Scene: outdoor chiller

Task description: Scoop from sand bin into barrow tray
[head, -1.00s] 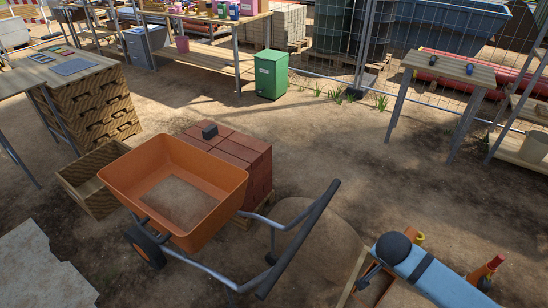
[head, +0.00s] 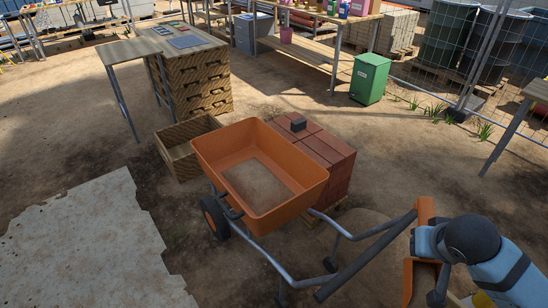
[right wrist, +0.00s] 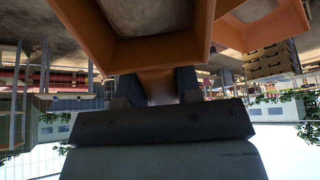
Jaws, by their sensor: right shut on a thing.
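The orange barrow tray (head: 215,162) stands upright in the middle of the head view, with a flat layer of sand (head: 257,185) on its floor. My right gripper (right wrist: 160,88) is shut on the handle of an orange scoop (right wrist: 198,40). In the head view the scoop (head: 408,282) is at the lower right, partly hidden by my right arm, to the right of the tray and apart from it. Brown material shows inside the scoop in the right wrist view; I cannot tell how much is sand. I cannot make out the sand bin. My left gripper is not in view.
The barrow's handles (head: 365,262) reach toward the lower right, near my right arm. Red bricks (head: 335,165) stand behind the tray, and a wooden crate (head: 176,150) is on its left. A pale slab (head: 85,245) lies at lower left. Open ground lies behind the bricks.

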